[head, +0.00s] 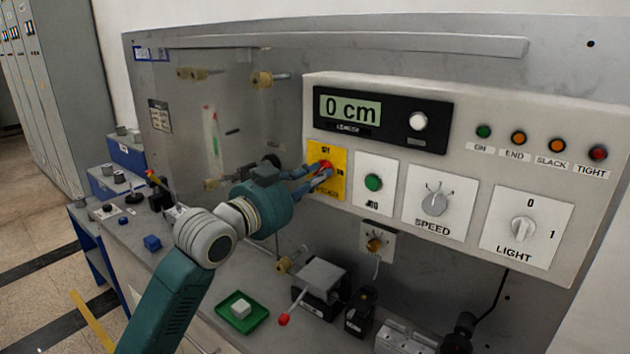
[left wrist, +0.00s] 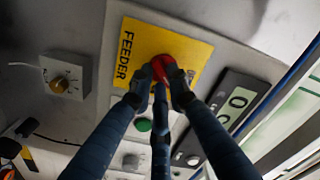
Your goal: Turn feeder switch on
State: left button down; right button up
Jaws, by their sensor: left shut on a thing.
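The feeder switch is a red knob (head: 322,167) on a yellow plate (head: 340,172) at the left end of the control panel. In the left wrist view the same red knob (left wrist: 167,68) sits on the yellow plate marked FEEDER (left wrist: 134,54). My left gripper (head: 317,174) is at the knob, its blue fingers shut around it; they also show in the left wrist view (left wrist: 159,95). The fingers hide part of the knob, so its exact setting is hard to read. My right gripper is in neither view.
Right of the yellow plate are a green button (head: 374,182), a speed dial (head: 434,203) and a light switch (head: 522,229). A display (head: 350,108) above reads 0 cm. A small box with a yellow knob (head: 377,243) hangs below. A green tray (head: 262,314) lies on the bench.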

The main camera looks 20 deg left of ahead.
pick_arm(q)
jog(key=shift+a+f+m+p, duration=0.1)
jog(key=shift+m+p, duration=0.75)
jog(key=shift+m, duration=1.6)
jog(key=shift+f+m+p, duration=0.1)
jog(key=shift+m+p, duration=0.7)
jog(key=shift+m, duration=1.65)
jog(key=c, duration=1.7)
grip_release()
jog(key=shift+o, duration=0.2)
